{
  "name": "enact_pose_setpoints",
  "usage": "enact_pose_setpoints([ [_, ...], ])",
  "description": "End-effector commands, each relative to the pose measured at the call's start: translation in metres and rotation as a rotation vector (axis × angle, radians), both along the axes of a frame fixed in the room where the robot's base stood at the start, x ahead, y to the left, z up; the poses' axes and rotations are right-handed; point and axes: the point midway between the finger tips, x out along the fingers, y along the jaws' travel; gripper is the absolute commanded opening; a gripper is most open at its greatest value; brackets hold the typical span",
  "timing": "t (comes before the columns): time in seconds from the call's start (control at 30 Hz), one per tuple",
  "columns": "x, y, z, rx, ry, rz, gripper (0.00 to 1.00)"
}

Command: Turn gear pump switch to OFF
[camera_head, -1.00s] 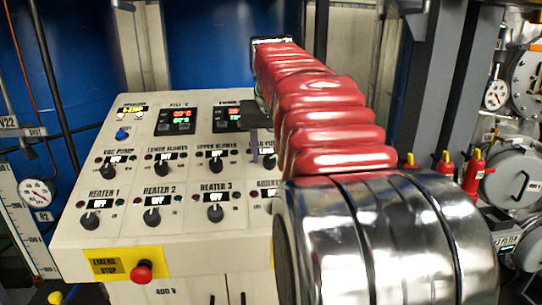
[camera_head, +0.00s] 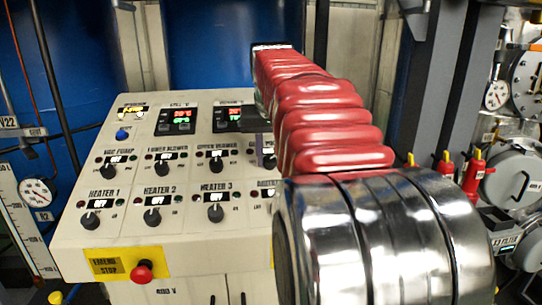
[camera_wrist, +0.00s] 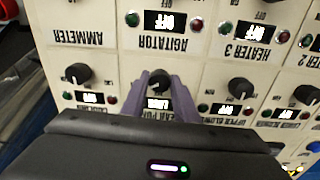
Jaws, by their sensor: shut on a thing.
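The gear pump switch (camera_wrist: 158,79) is a dark round knob on the white control panel, seen upside down in the wrist view. Its label is partly covered by my gripper, and the small display beside the knob is lit but too small to read surely. My gripper (camera_wrist: 161,77) has its two purple fingers on either side of this knob, shut on it. In the head view my gripper (camera_head: 267,146) is at the panel's right part, and my red arm hides most of the gear pump switch.
The HEATER 3 knob (camera_head: 215,213) and a red emergency stop button (camera_head: 141,272) are lower on the panel. Red valves (camera_head: 472,172) stand to the right.

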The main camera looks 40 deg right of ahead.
Motion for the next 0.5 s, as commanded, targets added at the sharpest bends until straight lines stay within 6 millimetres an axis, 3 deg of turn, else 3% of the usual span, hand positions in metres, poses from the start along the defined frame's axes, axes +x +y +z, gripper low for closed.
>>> enact_pose_setpoints([
  [0.5,-0.0018,-0.0023,0.0003,-0.029,0.019,0.072,0.05],
])
